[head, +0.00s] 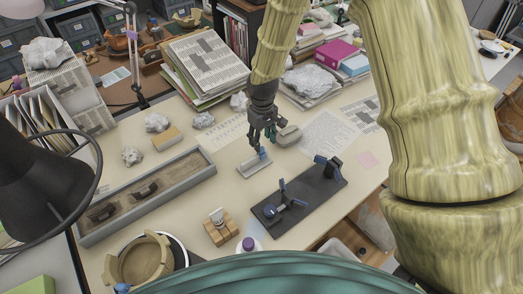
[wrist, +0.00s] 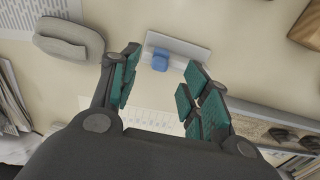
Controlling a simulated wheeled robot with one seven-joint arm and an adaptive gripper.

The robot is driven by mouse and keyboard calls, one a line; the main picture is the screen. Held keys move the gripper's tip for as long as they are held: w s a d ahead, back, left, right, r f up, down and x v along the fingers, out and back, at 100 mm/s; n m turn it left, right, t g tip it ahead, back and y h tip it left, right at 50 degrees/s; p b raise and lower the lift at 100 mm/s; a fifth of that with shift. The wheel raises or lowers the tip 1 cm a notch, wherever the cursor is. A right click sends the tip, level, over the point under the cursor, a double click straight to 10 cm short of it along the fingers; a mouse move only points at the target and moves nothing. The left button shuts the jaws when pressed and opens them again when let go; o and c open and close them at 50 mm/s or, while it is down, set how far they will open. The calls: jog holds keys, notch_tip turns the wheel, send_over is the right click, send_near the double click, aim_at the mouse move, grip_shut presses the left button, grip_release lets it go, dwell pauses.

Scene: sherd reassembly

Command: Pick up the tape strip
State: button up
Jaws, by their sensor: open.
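A small blue piece, seemingly the tape strip (wrist: 160,62), sits at the edge of a flat pale grey holder (wrist: 188,46) in the wrist view. In the head view the blue piece (head: 263,153) is just below my gripper (head: 262,138), and the grey holder (head: 252,170) lies on the table there. In the wrist view my gripper (wrist: 162,68) is open and empty, with its teal-padded fingers spread to either side of the blue piece. I cannot tell the height of the fingertips above it.
A grey rounded object (head: 289,136) lies close beside my gripper. A dark board with blue clamps (head: 310,195) lies in front. A long grey tray of sand with dark sherds (head: 150,190) is to the left. A partial bowl (head: 145,262) and wooden block (head: 221,232) stand at the front.

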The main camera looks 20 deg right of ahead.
aim_at(262, 148)
jog(key=shift+w+a+f+p, duration=0.15)
jog(key=shift+f+p, duration=0.5)
jog(key=shift+f, duration=1.4)
jog(key=shift+c, duration=0.2)
jog(key=c, duration=0.7)
